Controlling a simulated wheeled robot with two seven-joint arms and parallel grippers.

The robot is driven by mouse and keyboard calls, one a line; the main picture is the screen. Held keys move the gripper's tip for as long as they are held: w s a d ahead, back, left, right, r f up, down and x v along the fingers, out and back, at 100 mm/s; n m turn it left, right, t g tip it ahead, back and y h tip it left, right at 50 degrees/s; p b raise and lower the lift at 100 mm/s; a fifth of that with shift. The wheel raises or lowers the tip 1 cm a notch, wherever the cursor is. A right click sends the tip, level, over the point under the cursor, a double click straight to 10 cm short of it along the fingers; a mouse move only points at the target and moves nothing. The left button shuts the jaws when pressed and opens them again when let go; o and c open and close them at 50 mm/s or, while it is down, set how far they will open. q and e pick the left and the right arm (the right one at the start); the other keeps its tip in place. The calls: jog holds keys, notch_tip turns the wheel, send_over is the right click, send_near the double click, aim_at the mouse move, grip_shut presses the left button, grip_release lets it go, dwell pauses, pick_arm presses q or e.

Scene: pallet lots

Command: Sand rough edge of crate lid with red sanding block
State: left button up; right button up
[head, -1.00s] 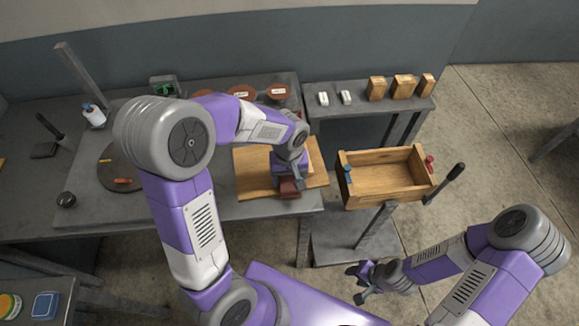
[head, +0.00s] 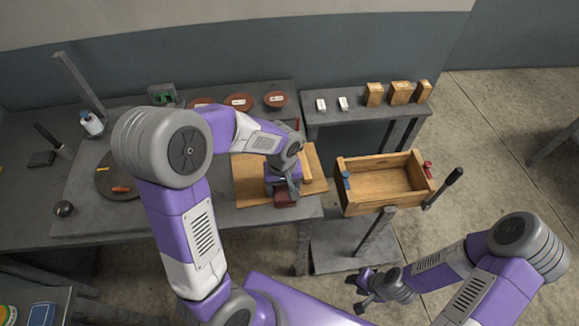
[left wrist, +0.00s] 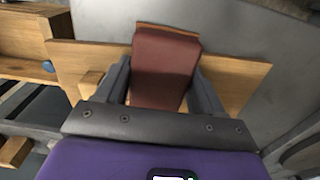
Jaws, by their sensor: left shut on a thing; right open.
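The wooden crate lid (head: 247,183) lies flat on the grey workbench, its front edge near the bench's front edge. My left gripper (head: 281,190) is over the lid's front part. It is shut on the dark red sanding block (head: 286,200), which is at the lid's front edge. In the left wrist view the block (left wrist: 164,70) sits between both fingers, with the lid (left wrist: 235,80) behind it. I cannot tell whether the block touches the lid's edge. My right gripper (head: 362,288) is open and empty, low in front of the crate's stand.
An open wooden crate (head: 385,190) with blue and red clamps stands right of the bench. A side shelf (head: 370,107) holds wooden blocks and two small white items. Reddish discs (head: 238,101), a white bottle (head: 91,123) and a turntable (head: 112,187) are on the bench.

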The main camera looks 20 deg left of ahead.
pick_arm(q)
jog(key=shift+w+d, duration=0.15)
jog(key=shift+d, duration=0.25)
jog(key=shift+w+d+r, duration=0.15)
jog(key=shift+w+r, duration=0.05)
jog(key=shift+r, duration=0.05)
notch_tip(320, 180, up, 4)
jog(key=p, duration=0.2)
jog(key=shift+s+f+p, duration=0.15)
jog(key=shift+f+p, duration=0.1)
jog(key=shift+p, duration=0.05)
notch_tip(320, 180, up, 2)
jog(key=shift+r+p, duration=0.1)
jog(key=shift+p, duration=0.8)
jog(key=shift+r+p, duration=0.85)
jog(key=shift+r, duration=0.2)
